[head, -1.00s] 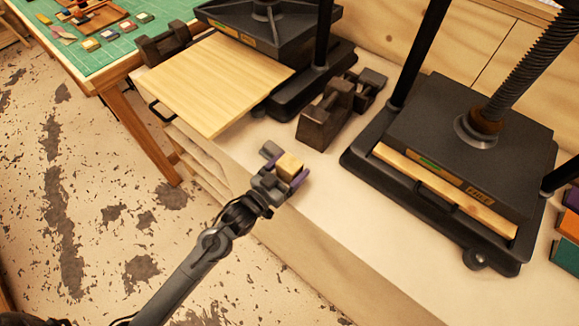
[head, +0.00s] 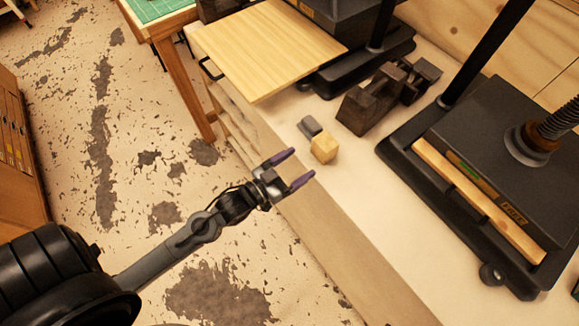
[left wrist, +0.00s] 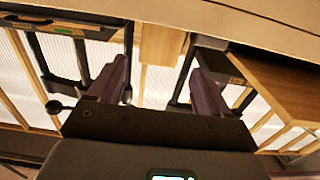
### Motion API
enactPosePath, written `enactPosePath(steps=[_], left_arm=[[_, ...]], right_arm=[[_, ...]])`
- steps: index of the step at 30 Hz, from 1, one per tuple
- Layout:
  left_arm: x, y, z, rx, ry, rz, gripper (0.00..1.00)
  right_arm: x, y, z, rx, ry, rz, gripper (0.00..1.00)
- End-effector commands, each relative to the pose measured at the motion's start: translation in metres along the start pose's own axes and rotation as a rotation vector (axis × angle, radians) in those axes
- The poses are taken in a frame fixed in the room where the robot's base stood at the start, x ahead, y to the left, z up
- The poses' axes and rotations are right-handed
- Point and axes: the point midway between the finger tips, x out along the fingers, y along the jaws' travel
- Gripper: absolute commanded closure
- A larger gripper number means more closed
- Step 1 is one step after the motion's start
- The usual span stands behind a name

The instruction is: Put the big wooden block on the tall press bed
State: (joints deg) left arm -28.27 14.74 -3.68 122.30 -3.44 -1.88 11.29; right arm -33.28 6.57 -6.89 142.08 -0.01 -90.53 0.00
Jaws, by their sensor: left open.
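The big wooden block (head: 324,148), a pale cube, sits on the bench top near its front edge, touching or almost touching a small grey block (head: 309,126). My left gripper (head: 301,165) is open and empty, its purple fingers pointing toward the wooden block from the front edge, with a gap between. In the left wrist view the open fingers (left wrist: 160,78) have a wooden piece between them in the picture; I cannot tell for sure that it is the block. A press with a big screw (head: 490,150) stands at right, a pale board under its plate. My right gripper is not in view.
Another press (head: 345,35) stands at the back, its pale wooden board (head: 268,48) sticking out over the bench's front edge. Dark metal blocks (head: 370,98) stand between the presses. A green-topped table (head: 150,8) is at top left. Bare bench lies right of the wooden block.

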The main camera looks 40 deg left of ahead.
Motion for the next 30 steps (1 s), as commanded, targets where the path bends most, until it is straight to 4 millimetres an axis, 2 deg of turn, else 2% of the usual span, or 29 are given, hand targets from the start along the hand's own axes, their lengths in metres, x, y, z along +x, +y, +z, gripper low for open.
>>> enactPosePath(steps=[6,10,14,20,24,30], left_arm=[[-0.018,0.000,0.000,0.000,-0.001,0.000,0.21],[-0.020,0.000,0.002,0.000,-0.024,-0.007,0.21],[-0.021,0.001,0.012,0.004,-0.125,-0.032,0.21],[-0.039,0.006,0.044,0.006,-0.449,-0.089,0.21],[-0.069,0.014,0.063,0.004,-0.717,-0.111,0.21],[-0.119,0.028,0.075,-0.008,-1.039,-0.108,0.21]], right_arm=[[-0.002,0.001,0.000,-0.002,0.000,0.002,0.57],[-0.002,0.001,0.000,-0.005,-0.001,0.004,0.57],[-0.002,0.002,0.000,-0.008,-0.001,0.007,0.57],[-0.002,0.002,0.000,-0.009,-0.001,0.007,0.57],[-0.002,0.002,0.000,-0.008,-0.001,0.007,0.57],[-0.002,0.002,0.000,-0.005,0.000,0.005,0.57]])
